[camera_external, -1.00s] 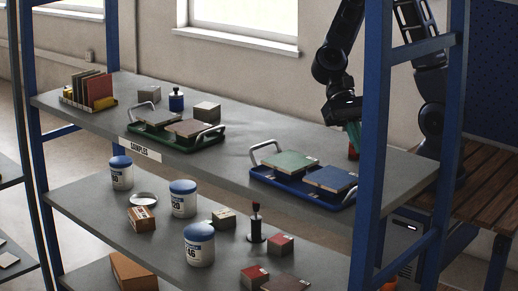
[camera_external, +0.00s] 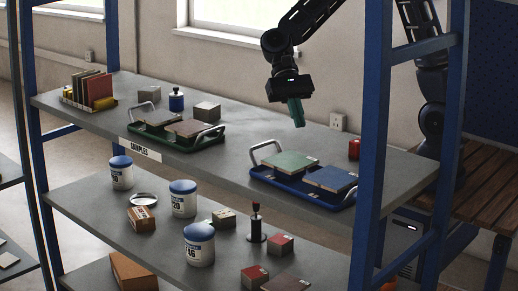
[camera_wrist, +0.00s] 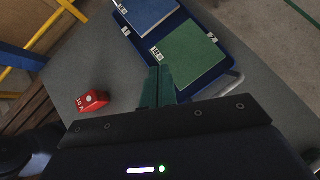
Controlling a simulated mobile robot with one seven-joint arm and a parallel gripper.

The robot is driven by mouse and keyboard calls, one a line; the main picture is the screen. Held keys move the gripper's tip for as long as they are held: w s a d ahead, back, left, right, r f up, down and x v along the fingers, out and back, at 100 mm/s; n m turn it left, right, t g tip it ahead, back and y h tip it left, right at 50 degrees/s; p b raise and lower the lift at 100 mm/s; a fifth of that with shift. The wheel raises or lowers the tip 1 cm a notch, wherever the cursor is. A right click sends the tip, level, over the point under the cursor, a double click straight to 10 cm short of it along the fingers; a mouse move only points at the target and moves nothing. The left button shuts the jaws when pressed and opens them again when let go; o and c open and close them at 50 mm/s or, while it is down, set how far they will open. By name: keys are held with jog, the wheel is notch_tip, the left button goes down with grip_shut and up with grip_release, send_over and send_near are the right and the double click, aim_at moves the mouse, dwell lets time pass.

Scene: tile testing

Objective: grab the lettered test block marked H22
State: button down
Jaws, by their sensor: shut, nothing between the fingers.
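I cannot read H22 on any block. Candidate blocks are a grey block (camera_external: 207,111) and a smaller grey one (camera_external: 149,94) on the upper shelf. On the lower shelf are a greenish-grey block (camera_external: 223,219) and two red-topped blocks, one at the middle right (camera_external: 281,245) and one at the front (camera_external: 254,277). My gripper (camera_external: 297,113), with green fingers, is shut and empty above the upper shelf, behind the blue tray. In the wrist view its fingers (camera_wrist: 158,86) point toward the green tile. A small red object (camera_wrist: 93,101) with white marks lies left of them.
A blue tray (camera_external: 257,177) holds a green tile (camera_external: 290,162) and a blue tile (camera_external: 331,179). A green tray (camera_external: 180,147) with tiles stands left. Blue shelf posts (camera_external: 371,150) rise in front. Several blue-lidded jars (camera_external: 199,246) stand below. The shelf between the trays is clear.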

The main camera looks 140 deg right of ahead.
jog(key=s+d+r+m, duration=0.1)
jog(key=s+d, duration=0.2)
jog(key=d, duration=0.6)
jog(key=s+d+r, duration=0.1)
jog(key=s+d, duration=0.2)
jog(key=d, duration=0.5)
jog(key=shift+t+h, duration=0.4)
jog(key=x, duration=1)
jog(key=shift+d+f, duration=0.1)
jog(key=shift+f, duration=0.2)
jog(key=shift+w+a+r, duration=0.1)
jog(key=shift+w+a, duration=0.6)
jog(key=shift+a, duration=0.2)
jog(key=shift+w+a, duration=0.5)
jog(key=shift+a, duration=0.15)
jog(key=shift+w+a, duration=0.7)
jog(key=shift+a, duration=0.3)
jog(key=shift+w+a, duration=0.7)
jog(key=shift+a, duration=0.25)
jog(key=shift+d, duration=0.1)
